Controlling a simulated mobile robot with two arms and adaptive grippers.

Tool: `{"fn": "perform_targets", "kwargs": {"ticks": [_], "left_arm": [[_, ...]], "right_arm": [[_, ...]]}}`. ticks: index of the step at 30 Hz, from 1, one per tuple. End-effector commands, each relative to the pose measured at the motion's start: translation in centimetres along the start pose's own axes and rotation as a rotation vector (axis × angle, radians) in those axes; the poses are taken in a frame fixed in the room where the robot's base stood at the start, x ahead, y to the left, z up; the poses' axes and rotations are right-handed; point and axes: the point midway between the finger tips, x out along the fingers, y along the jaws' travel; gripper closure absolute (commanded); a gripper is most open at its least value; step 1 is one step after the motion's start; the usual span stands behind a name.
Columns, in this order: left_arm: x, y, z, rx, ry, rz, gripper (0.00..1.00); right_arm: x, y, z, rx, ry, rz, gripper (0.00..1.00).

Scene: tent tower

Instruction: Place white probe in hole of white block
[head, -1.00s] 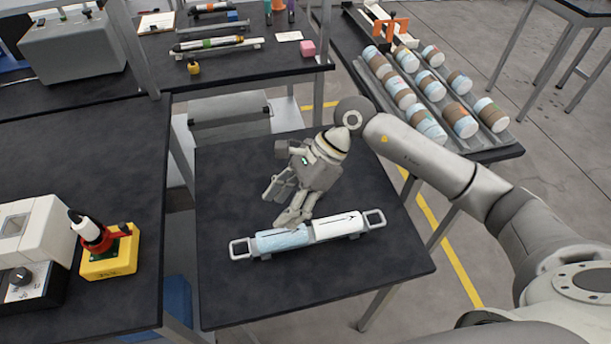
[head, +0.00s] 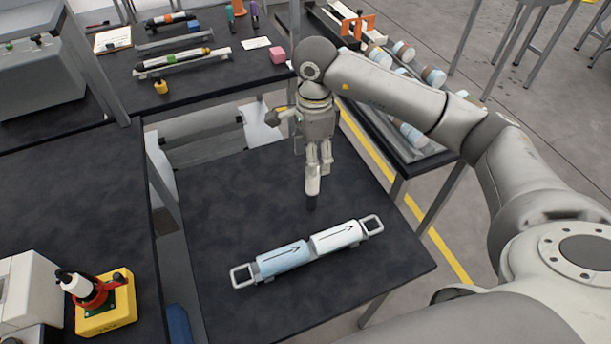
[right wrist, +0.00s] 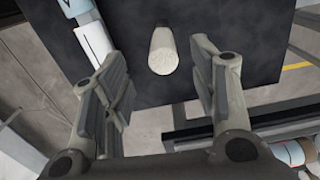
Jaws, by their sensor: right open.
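My right gripper (head: 313,185) hangs over the dark table behind the tray, fingers pointing down. In the right wrist view its fingers (right wrist: 165,85) are wide apart and touch nothing. A pale white cylinder (right wrist: 163,50) shows beyond and between them, one end facing the camera; I cannot tell whether it is the white probe. A white-and-black probe-like piece (head: 75,283) stands in a red holder on a yellow block (head: 108,312) at the left. A white block-like device (head: 25,285) sits beside it; no hole in it is clear. My left gripper is not in view.
A grey tray (head: 243,275) holds a light blue cylinder (head: 284,258) and a white cylinder (head: 337,237) at the table's front. Another bench (head: 215,75) with tools stands behind. The table's left part is clear.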

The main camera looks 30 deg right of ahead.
Motion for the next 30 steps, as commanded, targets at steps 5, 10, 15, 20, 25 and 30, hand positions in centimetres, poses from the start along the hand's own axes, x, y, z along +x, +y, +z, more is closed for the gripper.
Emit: {"fn": "perform_targets", "kwargs": {"ticks": [5, 10, 15, 20, 25, 30], "left_arm": [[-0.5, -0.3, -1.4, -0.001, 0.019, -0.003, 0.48], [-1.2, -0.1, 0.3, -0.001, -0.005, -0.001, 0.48], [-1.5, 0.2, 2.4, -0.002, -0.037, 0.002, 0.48], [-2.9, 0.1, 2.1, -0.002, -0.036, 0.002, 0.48], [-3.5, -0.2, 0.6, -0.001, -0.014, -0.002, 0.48], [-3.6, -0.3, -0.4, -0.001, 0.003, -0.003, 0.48]], "right_arm": [[1.5, 0.0, -0.4, 0.003, 0.014, 0.004, 0.46], [4.2, 0.0, -0.4, 0.002, 0.012, 0.003, 0.46], [5.5, -0.1, -0.4, 0.001, 0.012, 0.001, 0.46], [7.2, -0.1, -0.6, 0.003, 0.013, 0.005, 0.46], [9.8, -0.3, -0.7, 0.002, 0.010, 0.003, 0.46], [10.7, -0.4, -0.7, 0.000, 0.011, -0.001, 0.46]]}}
